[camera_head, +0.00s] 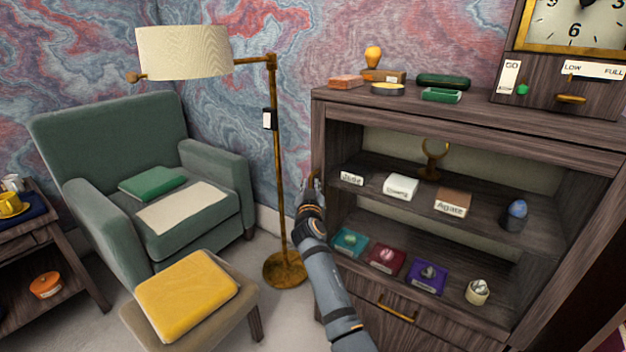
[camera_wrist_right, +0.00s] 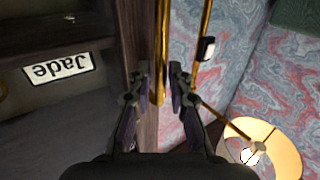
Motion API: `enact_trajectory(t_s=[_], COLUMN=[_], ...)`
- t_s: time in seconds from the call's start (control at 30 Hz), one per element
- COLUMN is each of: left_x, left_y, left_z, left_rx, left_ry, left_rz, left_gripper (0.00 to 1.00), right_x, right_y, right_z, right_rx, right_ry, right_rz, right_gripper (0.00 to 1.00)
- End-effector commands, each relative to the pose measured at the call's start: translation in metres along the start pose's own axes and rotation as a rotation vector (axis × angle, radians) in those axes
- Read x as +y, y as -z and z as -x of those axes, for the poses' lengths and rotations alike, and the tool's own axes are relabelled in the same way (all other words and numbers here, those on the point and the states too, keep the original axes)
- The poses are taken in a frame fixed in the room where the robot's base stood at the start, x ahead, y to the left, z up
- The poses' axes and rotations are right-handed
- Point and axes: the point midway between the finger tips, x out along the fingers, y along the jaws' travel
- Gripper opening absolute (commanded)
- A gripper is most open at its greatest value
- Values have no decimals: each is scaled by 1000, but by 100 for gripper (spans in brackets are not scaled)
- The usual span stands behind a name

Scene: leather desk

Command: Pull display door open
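The dark wood display cabinet (camera_head: 480,126) stands at the right in the head view. Its shelves show through the front, and I cannot make out a glass pane. My right gripper (camera_head: 311,190) is at the cabinet's left front edge. In the right wrist view a vertical brass bar (camera_wrist_right: 162,50), which looks like the door handle, runs between the fingers of my right gripper (camera_wrist_right: 160,92). The fingers are apart, one on each side of the bar; I see no clear grip on it. My left gripper is not in view.
A brass floor lamp (camera_head: 278,180) stands close left of my right gripper. Left of it are a green armchair (camera_head: 105,130) and a stool with a yellow cushion (camera_head: 187,293). Labelled boxes and stones fill the shelves, including a "Jade" card (camera_head: 351,178). A clock (camera_head: 575,25) stands on top.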

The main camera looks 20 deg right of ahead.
Motion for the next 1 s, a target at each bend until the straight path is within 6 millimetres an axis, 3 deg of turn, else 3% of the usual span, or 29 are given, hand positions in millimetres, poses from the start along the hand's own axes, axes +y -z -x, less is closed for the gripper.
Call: enact_trajectory(t_s=[0.33, 0.5, 1.0], left_x=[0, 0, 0], left_y=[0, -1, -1], left_z=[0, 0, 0], left_rx=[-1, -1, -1], left_ry=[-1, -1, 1], left_rz=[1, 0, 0], left_gripper=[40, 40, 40], right_x=[-1, -1, -1], right_y=[0, 0, -1], right_z=[0, 0, 0], right_rx=[-1, -1, -2], right_ry=[-1, -1, -1], right_rz=[-1, -1, 0], right_gripper=[19, 0, 0])
